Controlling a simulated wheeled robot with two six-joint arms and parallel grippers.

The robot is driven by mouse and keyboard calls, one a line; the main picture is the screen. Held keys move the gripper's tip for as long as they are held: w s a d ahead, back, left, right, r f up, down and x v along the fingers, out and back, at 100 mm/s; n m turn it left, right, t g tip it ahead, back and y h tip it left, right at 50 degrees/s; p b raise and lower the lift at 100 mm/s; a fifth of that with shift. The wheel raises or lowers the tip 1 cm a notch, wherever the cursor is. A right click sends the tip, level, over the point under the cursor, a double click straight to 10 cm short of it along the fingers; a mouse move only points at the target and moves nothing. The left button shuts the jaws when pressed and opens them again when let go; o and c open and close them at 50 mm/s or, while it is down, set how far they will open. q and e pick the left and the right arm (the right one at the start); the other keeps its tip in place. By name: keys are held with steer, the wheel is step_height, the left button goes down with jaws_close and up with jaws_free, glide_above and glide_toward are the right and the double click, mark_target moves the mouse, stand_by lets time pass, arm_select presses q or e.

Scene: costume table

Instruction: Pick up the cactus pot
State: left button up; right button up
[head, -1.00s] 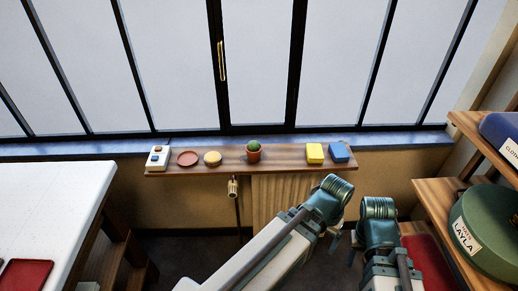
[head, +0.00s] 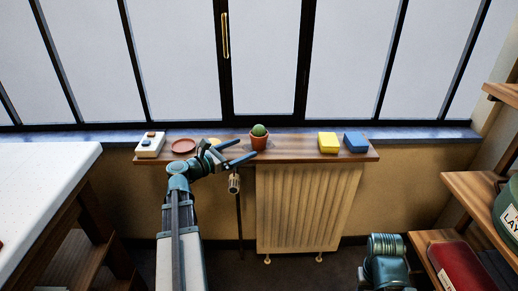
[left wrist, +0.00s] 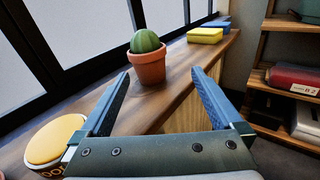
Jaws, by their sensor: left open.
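The cactus pot (head: 259,138) is a small terracotta pot with a round green cactus, upright on the wooden shelf under the window. It also shows in the left wrist view (left wrist: 147,66), just beyond my left fingertips and between their lines. My left gripper (head: 240,153) is open and empty at the shelf, just left of the pot, its fingers pointing toward it. The left gripper's two blue fingers (left wrist: 160,75) stand wide apart in the left wrist view. My right arm shows at the lower right of the head view, low and away from the shelf; its fingers cannot be made out.
The wooden shelf (head: 290,150) also holds a yellow sponge (head: 328,142), a blue block (head: 355,142), a red-brown saucer (head: 184,146) and a white box with buttons (head: 150,145). A round yellow-topped tin (left wrist: 57,142) sits close left of my left gripper. A radiator (head: 305,207) stands below.

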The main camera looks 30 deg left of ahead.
arm_select(q)
steer(key=shift+s+a+r+n+t+y, duration=0.15)
steer(key=shift+a+n+t, duration=0.15)
steer(key=shift+a, duration=0.3)
steer(key=shift+s+a+r+n+t+y, duration=0.1)
steer(key=shift+s+a+n+t+y, duration=0.1)
steer(key=shift+a+n, duration=0.3)
glide_toward(265, 130)
steer(key=w, duration=0.2)
steer(key=w+f, duration=0.1)
steer(key=shift+w+d, duration=0.15)
steer(key=shift+w, duration=0.25)
steer(key=shift+d+x, duration=0.15)
steer(key=shift+x, duration=1.45)
steer(key=shift+d+x, duration=0.1)
steer(key=shift+x, duration=1.45)
steer(key=shift+s+r, duration=0.1)
steer(key=c, duration=1.3)
steer(key=shift+r, duration=0.15)
